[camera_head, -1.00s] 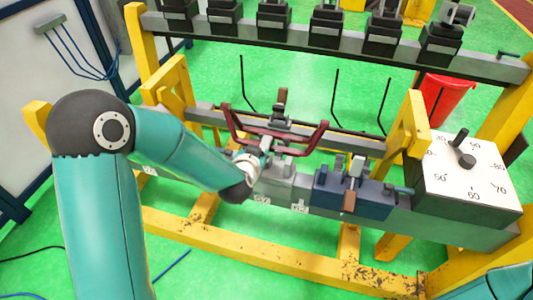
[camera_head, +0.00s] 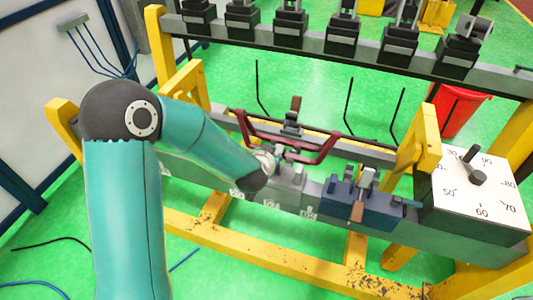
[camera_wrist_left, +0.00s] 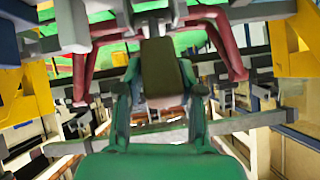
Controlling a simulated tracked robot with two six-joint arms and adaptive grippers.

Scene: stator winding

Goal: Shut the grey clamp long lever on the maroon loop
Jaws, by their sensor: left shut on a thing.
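The maroon loop (camera_head: 322,157) hangs across the middle of the head view, over the long grey rail. The grey clamp (camera_head: 284,184) stands on the rail just below it. My left gripper (camera_head: 278,155) reaches in from the left between clamp and loop. In the left wrist view its two fingers (camera_wrist_left: 160,90) are shut on a brown lever grip (camera_wrist_left: 160,66), apparently the grey clamp's long lever. The maroon loop also shows behind the fingers in that view (camera_wrist_left: 228,45). The arm partly hides the clamp and the lever's pivot. My right gripper is out of view.
A blue clamp (camera_head: 345,200) with a brown-ended lever sits right of the grey one. A white dial box (camera_head: 470,190) stands at the rail's right end. Yellow frame posts (camera_head: 418,150) flank the rail. Several black clamps line the upper rail (camera_head: 370,70).

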